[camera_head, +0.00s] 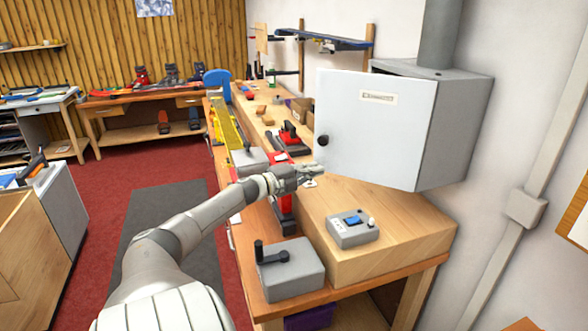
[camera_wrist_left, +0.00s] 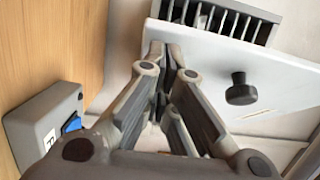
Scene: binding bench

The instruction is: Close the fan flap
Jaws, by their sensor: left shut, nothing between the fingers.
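The fan flap (camera_head: 375,125) is a white panel with a black knob (camera_head: 322,141) on the front of a grey wall-mounted fan box (camera_head: 455,130). In the left wrist view the flap (camera_wrist_left: 210,55) stands away from a slatted grille (camera_wrist_left: 225,18), so it is at least partly open. The knob (camera_wrist_left: 240,90) shows there to the right of the fingers. My left gripper (camera_head: 318,172) is shut and empty, just below the knob at the flap's lower left corner. Its fingertips (camera_wrist_left: 168,52) overlap the flap in the wrist view; I cannot tell if they touch it. My right gripper is not in view.
Below the flap is a wooden bench top (camera_head: 400,228) with a grey switch box (camera_head: 352,230) with a blue button. A grey box with a black lever (camera_head: 290,268) stands at the bench front. Red and yellow tools crowd the bench further back.

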